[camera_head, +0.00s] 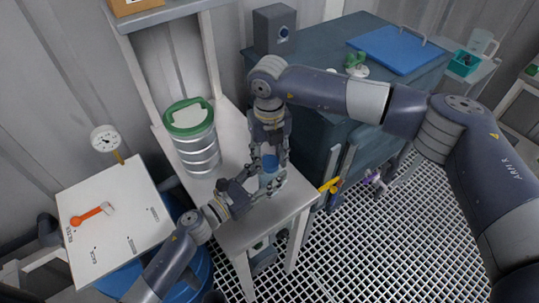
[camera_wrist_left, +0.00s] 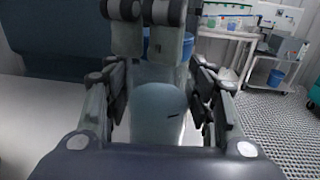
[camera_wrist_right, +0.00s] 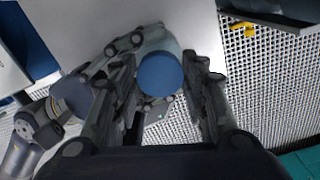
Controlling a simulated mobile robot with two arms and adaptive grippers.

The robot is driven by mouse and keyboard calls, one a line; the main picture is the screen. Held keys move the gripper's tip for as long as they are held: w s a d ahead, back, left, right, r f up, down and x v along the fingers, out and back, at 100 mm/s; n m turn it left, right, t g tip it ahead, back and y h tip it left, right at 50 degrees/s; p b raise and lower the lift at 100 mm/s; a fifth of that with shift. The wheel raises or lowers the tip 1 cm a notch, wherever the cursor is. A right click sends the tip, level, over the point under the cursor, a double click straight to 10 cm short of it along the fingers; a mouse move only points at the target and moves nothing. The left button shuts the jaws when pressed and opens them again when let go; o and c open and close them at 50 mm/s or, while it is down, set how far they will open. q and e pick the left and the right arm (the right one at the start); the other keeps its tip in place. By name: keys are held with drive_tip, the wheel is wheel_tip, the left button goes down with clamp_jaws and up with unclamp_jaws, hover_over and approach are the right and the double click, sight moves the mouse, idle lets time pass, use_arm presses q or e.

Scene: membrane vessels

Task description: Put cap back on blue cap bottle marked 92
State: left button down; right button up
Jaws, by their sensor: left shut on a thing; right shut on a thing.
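The bottle (camera_head: 267,180) is pale and translucent and stands upright over the light table. My left gripper (camera_head: 258,187) is shut on its body from the side; the body fills the middle of the left wrist view (camera_wrist_left: 158,115). My right gripper (camera_head: 270,155) points down from above and is shut on the blue cap (camera_head: 270,162). In the right wrist view the round cap (camera_wrist_right: 160,74) sits between the fingers, over the bottle (camera_wrist_right: 160,46). I cannot tell whether the cap is seated on the neck. No marking 92 is readable.
A metal vessel with a green lid (camera_head: 190,133) stands close behind on the table (camera_head: 231,143). A dark blue cabinet (camera_head: 312,85) is at right. The grating floor (camera_head: 400,235) is open.

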drive_tip(key=m, duration=0.5)
drive_tip(key=shift+m, duration=0.4)
drive_tip(key=m, duration=0.6)
drive_tip(key=shift+m, duration=0.4)
drive_tip(key=m, duration=1)
drive_tip(key=shift+s+a, duration=0.1)
drive_tip(key=shift+a+m, duration=0.25)
drive_tip(key=shift+m, duration=0.75)
drive_tip(key=shift+d+m, duration=0.15)
drive_tip(key=shift+m, duration=0.85)
drive_tip(key=shift+d, duration=0.15)
drive_tip(key=o, duration=0.7)
